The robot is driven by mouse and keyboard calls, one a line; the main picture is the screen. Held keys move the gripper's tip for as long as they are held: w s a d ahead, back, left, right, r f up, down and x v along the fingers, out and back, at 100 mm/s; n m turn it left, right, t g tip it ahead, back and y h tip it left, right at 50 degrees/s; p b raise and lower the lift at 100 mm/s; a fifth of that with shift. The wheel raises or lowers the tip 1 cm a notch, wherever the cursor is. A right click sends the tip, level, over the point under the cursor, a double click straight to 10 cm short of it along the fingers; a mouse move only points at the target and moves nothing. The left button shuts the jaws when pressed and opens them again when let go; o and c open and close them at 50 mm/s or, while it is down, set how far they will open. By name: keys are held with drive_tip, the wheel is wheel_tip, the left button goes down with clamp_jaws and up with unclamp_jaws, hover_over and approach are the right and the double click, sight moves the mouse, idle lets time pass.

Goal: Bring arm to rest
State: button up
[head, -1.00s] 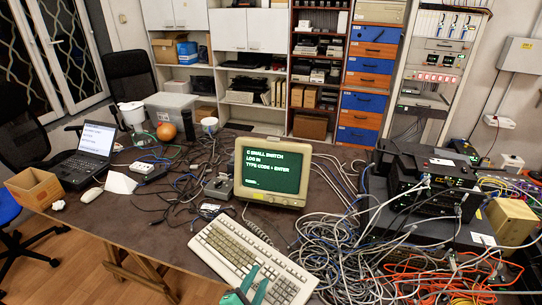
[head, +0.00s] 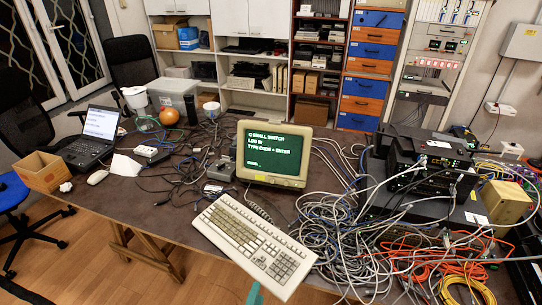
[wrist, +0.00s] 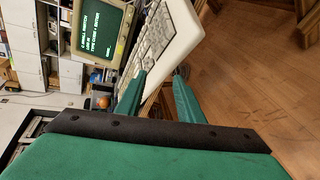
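My gripper (wrist: 159,88) shows in the wrist view with its two green fingers apart and nothing between them, so it is open and empty. In the head view only a small green part of it (head: 254,294) shows at the bottom edge, just in front of the keyboard. The beige keyboard (head: 252,240) lies slanted near the table's front edge; its end also shows beyond the fingers in the wrist view (wrist: 160,40). Behind it stands a beige monitor (head: 273,155) with green text on its screen. The rest of my arm is hidden in the head view.
A dark table (head: 190,228) bears tangled cables (head: 330,235) right of the keyboard and black network boxes (head: 425,168) further right. A laptop (head: 95,135) and cardboard box (head: 42,172) are at the left. Wooden floor (wrist: 255,90) in front looks clear.

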drive_tip(key=s+f+m+y, duration=0.2)
drive_tip(key=s+m, duration=0.2)
drive_tip(key=s, duration=0.5)
drive_tip(key=s+d+r+m, duration=0.1)
drive_tip(key=s+r+m, duration=0.2)
drive_tip(key=s+m, duration=0.2)
drive_tip(key=s+d+r+m, duration=0.2)
drive_tip(key=s+r+m, duration=0.1)
drive_tip(key=s, duration=0.6)
drive_tip(key=s+d+r+m+t, duration=0.1)
drive_tip(key=s+r+m, duration=0.2)
drive_tip(key=s+m, duration=0.3)
drive_tip(key=shift+s+d+m+y, duration=0.2)
drive_tip(key=shift+s+m+y, duration=0.1)
drive_tip(key=shift+s, duration=0.3)
drive_tip(key=shift+w, duration=0.15)
